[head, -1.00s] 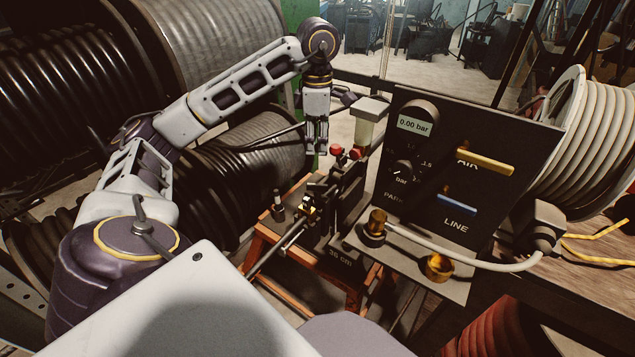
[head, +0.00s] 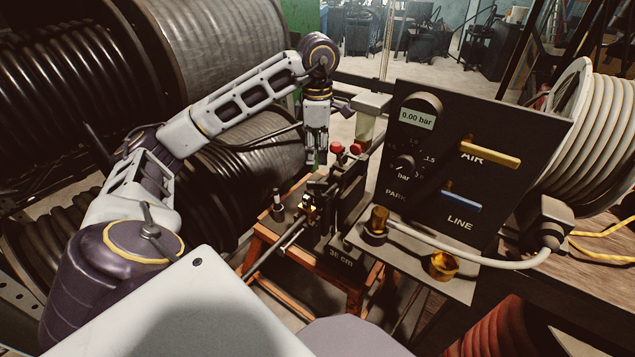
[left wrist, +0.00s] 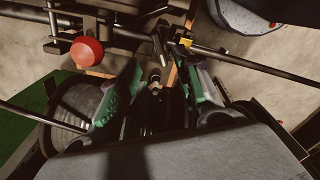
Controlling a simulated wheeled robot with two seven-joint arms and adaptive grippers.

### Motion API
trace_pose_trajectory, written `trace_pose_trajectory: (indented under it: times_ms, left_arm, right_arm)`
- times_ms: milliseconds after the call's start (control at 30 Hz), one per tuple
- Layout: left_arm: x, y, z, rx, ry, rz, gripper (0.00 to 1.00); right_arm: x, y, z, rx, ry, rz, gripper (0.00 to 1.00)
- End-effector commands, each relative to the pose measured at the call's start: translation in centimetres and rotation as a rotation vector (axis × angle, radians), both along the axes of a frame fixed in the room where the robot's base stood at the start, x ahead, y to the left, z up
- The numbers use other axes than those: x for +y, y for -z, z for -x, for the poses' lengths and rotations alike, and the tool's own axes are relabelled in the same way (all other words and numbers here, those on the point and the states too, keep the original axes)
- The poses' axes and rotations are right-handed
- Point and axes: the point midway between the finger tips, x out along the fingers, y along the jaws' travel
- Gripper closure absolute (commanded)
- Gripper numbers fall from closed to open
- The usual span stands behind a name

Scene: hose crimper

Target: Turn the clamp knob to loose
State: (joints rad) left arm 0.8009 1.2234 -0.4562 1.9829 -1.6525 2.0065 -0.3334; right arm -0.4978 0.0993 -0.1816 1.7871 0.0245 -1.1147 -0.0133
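My left gripper (head: 316,163) hangs fingers-down above the crimper bench, near two red knobs (head: 336,148). In the left wrist view its two green-padded fingers (left wrist: 160,82) stand apart with nothing held between them. A small dark round-ended part (left wrist: 155,76) shows in the gap, below the fingertips; I cannot tell whether it is the clamp knob. The crimper's clamp (head: 308,211) holds a brass fitting at the end of a dark rod or hose. A red ball-shaped knob (left wrist: 86,52) lies beyond one finger in the left wrist view. My right gripper is out of view.
A black panel (head: 490,190) with a gauge reading 0.00 bar, a yellow AIR lever (head: 490,152) and a blue LINE lever (head: 460,202) stands right of the clamp. Brass fittings (head: 443,265) sit on its front ledge. Hose reels (head: 205,45) crowd the left.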

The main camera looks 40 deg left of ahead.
Motion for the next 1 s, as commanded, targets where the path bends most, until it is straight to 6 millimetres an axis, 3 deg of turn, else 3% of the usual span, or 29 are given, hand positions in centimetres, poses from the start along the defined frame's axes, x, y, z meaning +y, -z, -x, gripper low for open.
trace_pose_trajectory:
  times_ms: [367, 700, 1000]
  left_arm:
    - [0.0, 2.0, 0.0, 0.0, 0.001, 0.001, 0.66]
    - [0.0, 5.1, 0.1, 0.001, 0.001, 0.001, 0.66]
    - [0.0, 8.2, 0.0, 0.001, 0.0, 0.0, 0.66]
  right_arm:
    - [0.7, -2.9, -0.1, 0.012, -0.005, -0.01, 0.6]
    - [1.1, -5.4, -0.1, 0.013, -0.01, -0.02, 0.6]
    - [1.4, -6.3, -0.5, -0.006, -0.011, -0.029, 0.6]
